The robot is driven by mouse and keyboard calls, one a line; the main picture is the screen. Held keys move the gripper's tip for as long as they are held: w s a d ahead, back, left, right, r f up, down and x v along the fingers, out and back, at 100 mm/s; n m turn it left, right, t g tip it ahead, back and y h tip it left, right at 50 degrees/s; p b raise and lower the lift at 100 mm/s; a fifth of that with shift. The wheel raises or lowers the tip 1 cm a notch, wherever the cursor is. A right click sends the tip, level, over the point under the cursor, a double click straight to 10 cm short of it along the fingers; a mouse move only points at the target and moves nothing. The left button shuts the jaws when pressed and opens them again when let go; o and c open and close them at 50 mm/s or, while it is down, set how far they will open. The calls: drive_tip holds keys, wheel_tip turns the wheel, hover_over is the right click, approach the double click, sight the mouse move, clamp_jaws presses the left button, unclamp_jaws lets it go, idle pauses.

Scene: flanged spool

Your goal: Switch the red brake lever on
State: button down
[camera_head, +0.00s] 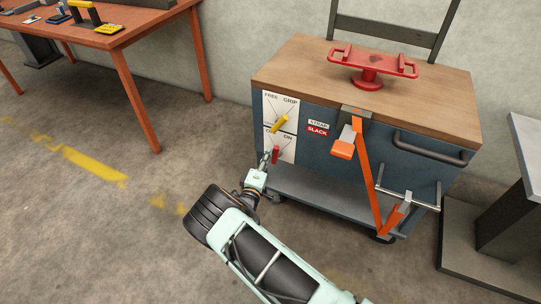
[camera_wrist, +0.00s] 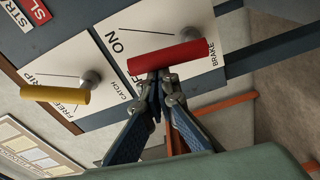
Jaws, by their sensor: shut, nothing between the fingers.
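The red brake lever (camera_head: 275,155) is on a white plate on the left part of the cabinet front. In the wrist view the red lever (camera_wrist: 165,56) extends left from its round metal pivot, lying between the ON mark and a partly hidden label. My gripper (camera_head: 265,160) is just left of the lever in the head view. In the wrist view its closed fingertips (camera_wrist: 160,76) are right beside the lever's lower edge, with nothing between them. I cannot tell whether they touch the lever.
A yellow lever (camera_head: 280,123) is on the plate above, also visible in the wrist view (camera_wrist: 55,95). An orange strap (camera_head: 367,175) hangs down the cabinet front (camera_head: 325,160). A red spool (camera_head: 370,69) stands on top. An orange table (camera_head: 105,38) is at left; floor between is clear.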

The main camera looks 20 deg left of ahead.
drive_tip(key=d+m, duration=0.1)
drive_tip(key=d+m+p, duration=0.1)
drive_tip(key=m, duration=0.1)
drive_tip(key=shift+s+r, duration=0.1)
drive_tip(key=shift+d, duration=0.1)
idle(0.8)
drive_tip(key=a+r+b, duration=0.1)
drive_tip(key=a+r, duration=0.1)
drive_tip(key=a, duration=0.2)
drive_tip(key=s+d+p, duration=0.1)
drive_tip(key=s+p, duration=0.1)
drive_tip(key=s, duration=0.7)
drive_tip(key=shift+f, duration=0.4)
